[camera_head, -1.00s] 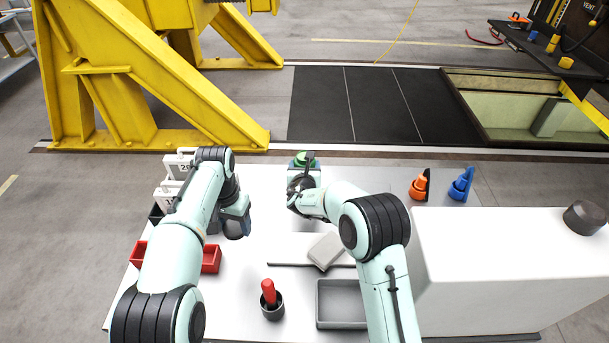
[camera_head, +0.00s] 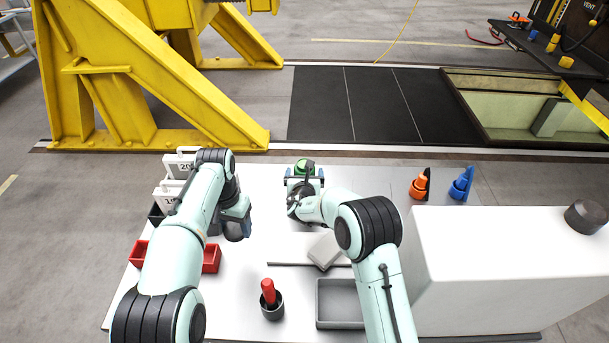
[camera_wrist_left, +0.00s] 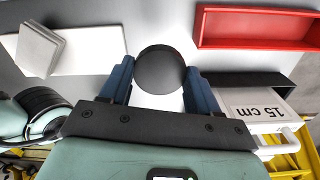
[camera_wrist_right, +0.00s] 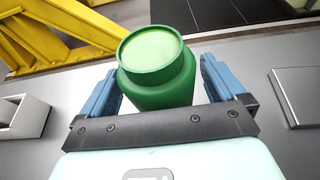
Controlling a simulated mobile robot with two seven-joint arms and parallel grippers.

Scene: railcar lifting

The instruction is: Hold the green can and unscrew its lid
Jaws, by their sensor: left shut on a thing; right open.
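The green can (camera_head: 305,166) with a lighter green lid (camera_wrist_right: 152,48) is at the back middle of the table. In the right wrist view it stands between the blue fingers of my right gripper (camera_wrist_right: 158,70), which is open with gaps on both sides. In the head view my right gripper (camera_head: 304,179) is at the can, and the hand partly hides its lower part. My left gripper (camera_wrist_left: 159,78) is shut on a dark grey round piece (camera_wrist_left: 160,68), away to the left of the can. That piece also shows under the left hand in the head view (camera_head: 234,231).
White labelled blocks (camera_head: 180,165) and red bins (camera_head: 211,259) are at the left. A red-handled tool in a cup (camera_head: 269,297), a grey tray (camera_head: 339,304) and a pale block (camera_head: 325,250) lie in front. Orange (camera_head: 418,187) and blue (camera_head: 459,188) pieces stand at the right, behind a large white box (camera_head: 510,262).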

